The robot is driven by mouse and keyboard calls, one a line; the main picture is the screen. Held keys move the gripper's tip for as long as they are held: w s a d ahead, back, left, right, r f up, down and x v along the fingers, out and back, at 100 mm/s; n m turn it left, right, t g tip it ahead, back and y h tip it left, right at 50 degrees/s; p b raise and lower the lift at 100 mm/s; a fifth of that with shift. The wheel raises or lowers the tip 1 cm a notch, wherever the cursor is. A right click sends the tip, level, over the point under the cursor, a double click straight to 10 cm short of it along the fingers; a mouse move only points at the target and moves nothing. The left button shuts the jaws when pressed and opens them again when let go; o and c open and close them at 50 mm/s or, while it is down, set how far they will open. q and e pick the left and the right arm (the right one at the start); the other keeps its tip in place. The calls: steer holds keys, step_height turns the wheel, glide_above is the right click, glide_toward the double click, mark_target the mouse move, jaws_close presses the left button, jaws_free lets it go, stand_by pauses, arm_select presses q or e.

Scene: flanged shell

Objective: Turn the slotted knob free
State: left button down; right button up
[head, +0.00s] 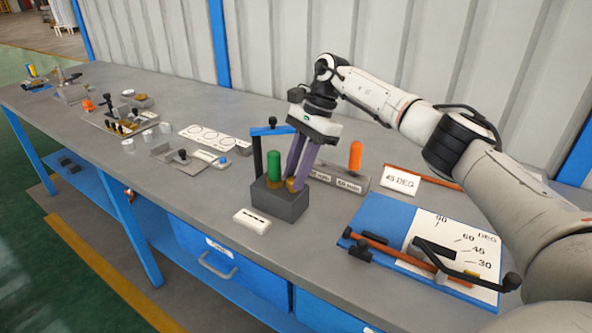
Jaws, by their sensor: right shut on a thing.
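A dark grey block (280,205) stands on the bench, with a green cylinder (274,165) upright on its left part. A small brass-coloured piece (292,185) sits at the block's right part, mostly hidden by my fingers; it may be the slotted knob, but I see no slot. My right gripper (297,177) points down with its purple fingers shut on this piece. My left gripper is not in view.
A blue arm on a black post (257,150) stands close behind the block. An orange cylinder (355,156) rises from a labelled grey holder (350,183) to the right. A small white slotted plate (252,221) lies in front. A blue angle board (375,212) lies at right.

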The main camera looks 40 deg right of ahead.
stand_by(0.3)
steer(key=o, duration=1.1)
steer(key=shift+c, duration=0.2)
